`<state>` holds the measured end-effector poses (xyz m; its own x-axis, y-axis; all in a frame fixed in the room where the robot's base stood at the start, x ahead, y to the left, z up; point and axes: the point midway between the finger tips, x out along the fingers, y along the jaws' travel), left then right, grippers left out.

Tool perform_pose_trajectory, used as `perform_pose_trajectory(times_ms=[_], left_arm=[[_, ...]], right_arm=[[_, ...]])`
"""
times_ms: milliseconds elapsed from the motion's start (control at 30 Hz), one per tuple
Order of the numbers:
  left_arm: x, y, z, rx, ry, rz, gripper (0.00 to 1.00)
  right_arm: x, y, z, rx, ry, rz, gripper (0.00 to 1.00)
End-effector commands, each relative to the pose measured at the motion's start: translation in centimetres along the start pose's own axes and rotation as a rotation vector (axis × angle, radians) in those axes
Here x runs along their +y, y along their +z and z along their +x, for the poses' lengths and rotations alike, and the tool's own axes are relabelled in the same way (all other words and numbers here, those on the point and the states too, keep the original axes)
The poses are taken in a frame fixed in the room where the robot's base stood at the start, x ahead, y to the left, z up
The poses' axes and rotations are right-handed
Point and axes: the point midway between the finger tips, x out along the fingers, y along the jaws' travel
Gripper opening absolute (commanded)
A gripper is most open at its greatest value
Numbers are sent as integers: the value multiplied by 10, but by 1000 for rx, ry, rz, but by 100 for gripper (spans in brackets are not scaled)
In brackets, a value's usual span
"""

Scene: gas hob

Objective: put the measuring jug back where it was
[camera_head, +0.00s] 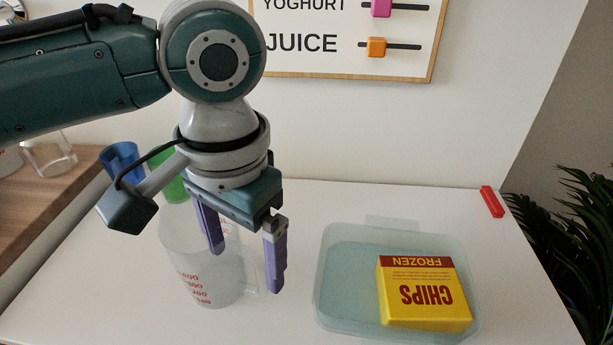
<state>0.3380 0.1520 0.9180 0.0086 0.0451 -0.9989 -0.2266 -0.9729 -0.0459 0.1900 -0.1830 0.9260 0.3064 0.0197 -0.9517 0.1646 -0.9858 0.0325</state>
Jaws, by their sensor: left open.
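The measuring jug (214,279) is a clear, whitish vessel with red markings, standing upright on the white table left of centre. My left gripper (246,271) comes down over the jug, with its purple fingers apart. One finger overlaps the jug in the picture and the other is at the right, by the handle (249,271). I cannot tell whether either finger touches the jug. The gripper hides part of the jug's rim. My right gripper is not in view.
A clear tub (335,270) holding a yellow chips box (422,294) stands at the right. A blue cup (122,160) and a green cup (172,187) stand behind the jug. A wooden surface (55,195) is at the left. A red block (492,202) lies at the back right.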

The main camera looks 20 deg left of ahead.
Motion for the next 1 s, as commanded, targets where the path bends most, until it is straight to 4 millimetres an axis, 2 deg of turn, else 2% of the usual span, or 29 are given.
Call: perform_pose_trajectory(times_ms=[33,200,400,467,567,700,800,867,1000], left_arm=[[0,-1,-17,4,0,1,91],[0,-1,-50,3,0,-1,91],[1,1,-68,1,4,4,91],[8,3,-66,7,18,19,91],[28,12,-56,38,71,68,91],[64,30,-43,125,173,131,91],[78,46,-37,203,228,132,91],[80,58,-34,249,242,112,91],[59,90,-28,317,194,31,91]], right_arm=[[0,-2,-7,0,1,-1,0],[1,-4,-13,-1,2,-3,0],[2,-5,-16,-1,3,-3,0],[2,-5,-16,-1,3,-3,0],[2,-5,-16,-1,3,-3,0],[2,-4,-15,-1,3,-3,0],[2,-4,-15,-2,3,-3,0],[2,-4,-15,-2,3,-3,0],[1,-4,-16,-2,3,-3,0]])
